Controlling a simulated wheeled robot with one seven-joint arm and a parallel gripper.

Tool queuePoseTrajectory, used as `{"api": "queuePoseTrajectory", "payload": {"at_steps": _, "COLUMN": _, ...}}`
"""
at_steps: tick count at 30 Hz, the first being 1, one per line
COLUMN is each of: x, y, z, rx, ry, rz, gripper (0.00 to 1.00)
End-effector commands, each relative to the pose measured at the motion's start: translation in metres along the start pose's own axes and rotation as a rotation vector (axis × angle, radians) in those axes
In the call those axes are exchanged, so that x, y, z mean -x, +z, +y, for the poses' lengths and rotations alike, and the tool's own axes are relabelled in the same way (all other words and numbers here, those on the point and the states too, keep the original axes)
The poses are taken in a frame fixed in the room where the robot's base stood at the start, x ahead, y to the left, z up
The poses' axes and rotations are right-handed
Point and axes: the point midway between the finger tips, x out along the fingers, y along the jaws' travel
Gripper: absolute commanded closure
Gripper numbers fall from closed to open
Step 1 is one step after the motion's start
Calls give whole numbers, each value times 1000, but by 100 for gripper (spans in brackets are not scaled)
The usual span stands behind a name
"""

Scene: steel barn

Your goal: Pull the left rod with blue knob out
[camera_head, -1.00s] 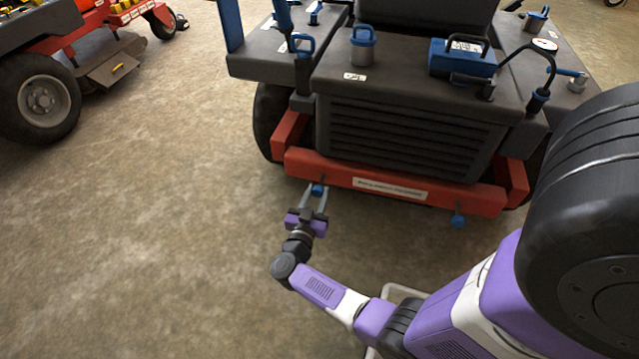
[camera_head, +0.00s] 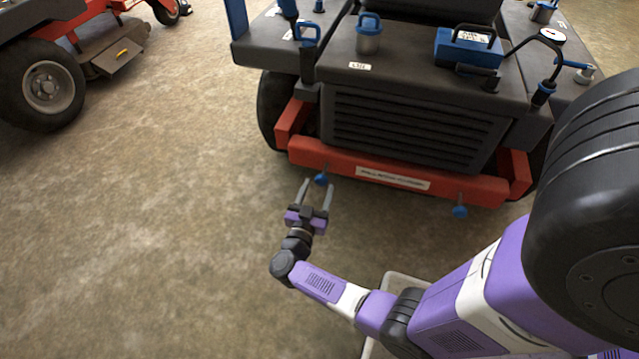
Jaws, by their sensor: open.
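The left rod's blue knob (camera_head: 321,179) hangs just off the front of the red bumper (camera_head: 300,153), with a short bit of rod showing between them. My gripper (camera_head: 317,185) is open, its two fingers pointing at the bumper. The fingertips are near the knob, which appears at or just past their ends, between them and closer to the right finger. I cannot tell the height difference between them. Nothing is held. A second blue knob (camera_head: 460,211) shows on the right rod of the same bumper.
The machine's dark deck carries a blue-handled canister (camera_head: 369,35) and a blue box (camera_head: 467,50). Another red machine with a black wheel (camera_head: 45,88) stands at upper left. The concrete floor (camera_head: 150,240) left of my arm is clear.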

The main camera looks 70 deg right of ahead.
Motion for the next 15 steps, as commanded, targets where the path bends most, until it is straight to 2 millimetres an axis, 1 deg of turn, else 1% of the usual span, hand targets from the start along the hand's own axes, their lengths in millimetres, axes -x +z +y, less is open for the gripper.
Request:
{"api": "queuePoseTrajectory", "payload": {"at_steps": 1, "x": 9, "y": -3, "z": 0, "rx": 3, "ry": -4, "rz": 0, "gripper": 45}}
{"api": "queuePoseTrajectory", "payload": {"at_steps": 3, "x": 22, "y": -2, "z": -1, "rx": 2, "ry": -4, "rz": -1, "gripper": 45}}
{"api": "queuePoseTrajectory", "payload": {"at_steps": 7, "x": 41, "y": -2, "z": -1, "rx": 1, "ry": -4, "rz": -1, "gripper": 45}}
{"api": "queuePoseTrajectory", "payload": {"at_steps": 10, "x": 50, "y": -1, "z": 0, "rx": 2, "ry": -2, "rz": -1, "gripper": 45}}
{"api": "queuePoseTrajectory", "payload": {"at_steps": 15, "x": 57, "y": 0, "z": 0, "rx": 2, "ry": -2, "rz": 0, "gripper": 45}}
